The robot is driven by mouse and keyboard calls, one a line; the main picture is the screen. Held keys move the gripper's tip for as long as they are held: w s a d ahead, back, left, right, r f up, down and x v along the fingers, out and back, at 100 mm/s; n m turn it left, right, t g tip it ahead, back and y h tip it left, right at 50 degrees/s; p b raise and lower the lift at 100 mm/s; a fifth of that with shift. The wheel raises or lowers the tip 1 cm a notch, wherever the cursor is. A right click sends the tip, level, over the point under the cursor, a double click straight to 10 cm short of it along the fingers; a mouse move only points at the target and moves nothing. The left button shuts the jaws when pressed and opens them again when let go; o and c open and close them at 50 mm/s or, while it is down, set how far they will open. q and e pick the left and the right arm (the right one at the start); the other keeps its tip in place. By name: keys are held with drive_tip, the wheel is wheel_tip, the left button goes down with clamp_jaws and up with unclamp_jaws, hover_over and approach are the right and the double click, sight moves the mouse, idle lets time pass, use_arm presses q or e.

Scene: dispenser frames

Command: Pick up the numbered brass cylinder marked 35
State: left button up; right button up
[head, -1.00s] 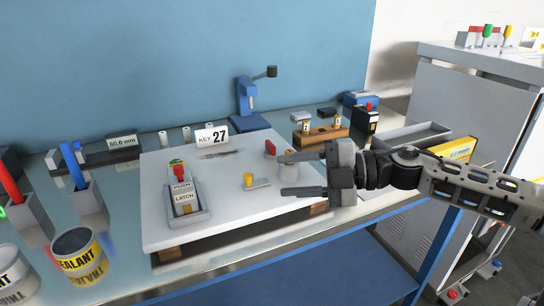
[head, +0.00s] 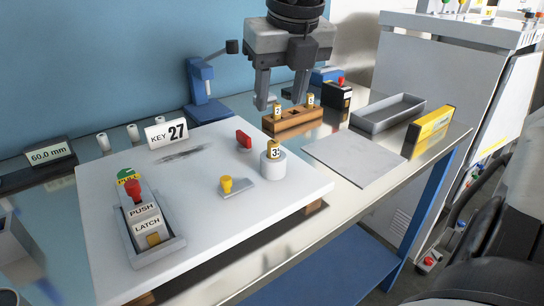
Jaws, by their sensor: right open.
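A brass cylinder (head: 272,149) stands upright in a round white holder (head: 273,166) on the white board. Its label shows a 3 and part of a second digit that I cannot read surely. Two other brass cylinders, one on the left (head: 278,111) and one on the right (head: 310,101), stand in a wooden block (head: 296,121) behind; their numbers are too small to read. My right gripper (head: 281,103) points down with its fingers apart and empty. In the picture it is above the holder and overlaps the wooden block's area. My left gripper is out of view.
The white board (head: 255,215) also carries a latch box (head: 150,238), a yellow-knobbed plate (head: 236,187), a red piece (head: 243,138) and a KEY 27 sign (head: 166,133). A grey tray (head: 388,113), a flat grey plate (head: 355,157) and a yellow box (head: 430,128) lie to the right.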

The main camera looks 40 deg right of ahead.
hover_over(274, 142)
drive_tip(key=s, duration=0.1)
wheel_tip(274, 142, down, 4)
drive_tip(key=x, duration=0.5)
drive_tip(key=shift+s+a+f, duration=0.25)
drive_tip(key=shift+f, duration=0.1)
clamp_jaws()
